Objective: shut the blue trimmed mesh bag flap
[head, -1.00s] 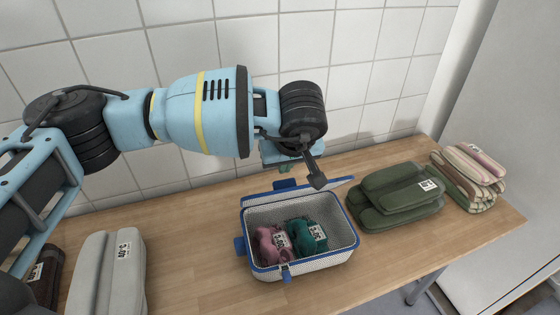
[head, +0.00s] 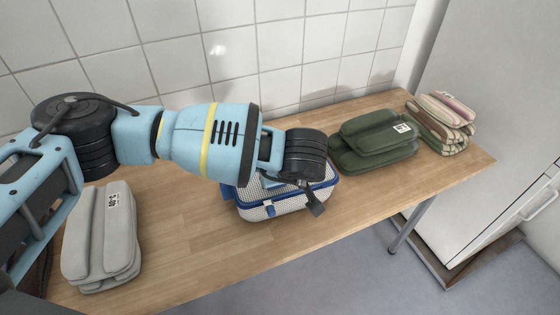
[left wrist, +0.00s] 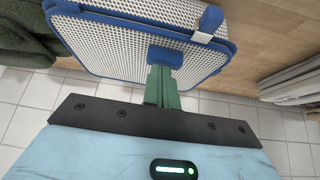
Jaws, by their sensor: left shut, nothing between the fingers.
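The blue-trimmed mesh bag (head: 262,211) stands on the wooden table, partly hidden behind my left arm in the head view. Its mesh flap (left wrist: 120,42) with blue edging fills the top of the left wrist view and lies over the bag's opening. I cannot tell whether it sits fully flush. My left gripper (left wrist: 162,82), with green fingers, is shut and empty. Its tips are at the blue tab (left wrist: 165,57) on the flap's edge, seemingly touching it. The bag's contents are hidden. My right gripper is not in view.
Folded green towels (head: 375,145) stand close to the right of the bag, with striped towels (head: 442,122) beyond. Grey towels (head: 102,240) lie at the left. The table (head: 200,260) is clear in front of the bag. A tiled wall rises behind.

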